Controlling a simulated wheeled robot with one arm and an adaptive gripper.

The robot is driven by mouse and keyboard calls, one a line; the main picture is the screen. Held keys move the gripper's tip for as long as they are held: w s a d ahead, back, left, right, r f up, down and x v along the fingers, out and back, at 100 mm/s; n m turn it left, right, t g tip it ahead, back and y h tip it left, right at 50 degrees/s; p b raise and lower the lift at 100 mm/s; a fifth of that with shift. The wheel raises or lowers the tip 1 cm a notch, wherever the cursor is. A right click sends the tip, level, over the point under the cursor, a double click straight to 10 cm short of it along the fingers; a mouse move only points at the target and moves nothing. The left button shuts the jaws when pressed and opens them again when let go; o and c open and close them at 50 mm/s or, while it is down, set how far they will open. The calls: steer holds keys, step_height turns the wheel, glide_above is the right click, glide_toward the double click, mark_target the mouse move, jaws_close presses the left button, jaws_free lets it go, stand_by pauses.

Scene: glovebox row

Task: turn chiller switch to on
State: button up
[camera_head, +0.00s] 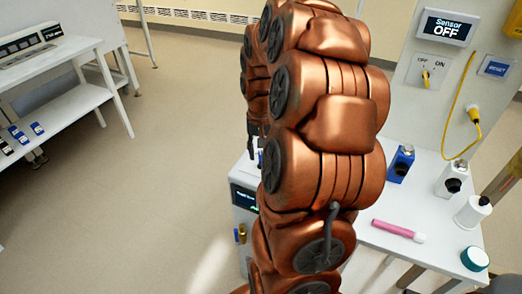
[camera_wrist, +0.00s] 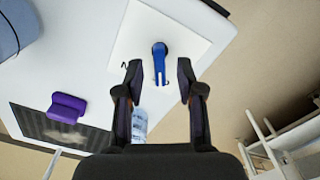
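In the wrist view a blue lever switch (camera_wrist: 159,62) sits on a white plate (camera_wrist: 185,35). Part of a dark letter shows beside it, mostly hidden by a finger; I cannot read the setting. My gripper (camera_wrist: 158,80) is open, with its two dark fingers apart on either side of the lever's lower end in the picture. I cannot tell whether either finger touches it. In the head view my arm covers the middle, and the blue lever cannot be made out there. A white unit with a dark display (camera_head: 243,198) stands partly behind my arm.
A yellow switch (camera_head: 426,78) marked OFF and ON sits below a "Sensor OFF" display (camera_head: 447,27). Blue (camera_head: 401,164) and white containers and a pink tube (camera_head: 398,230) stand or lie on the white table. A purple piece (camera_wrist: 66,107) is near the gripper.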

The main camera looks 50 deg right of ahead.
steer(key=shift+f, duration=0.45)
jaws_close()
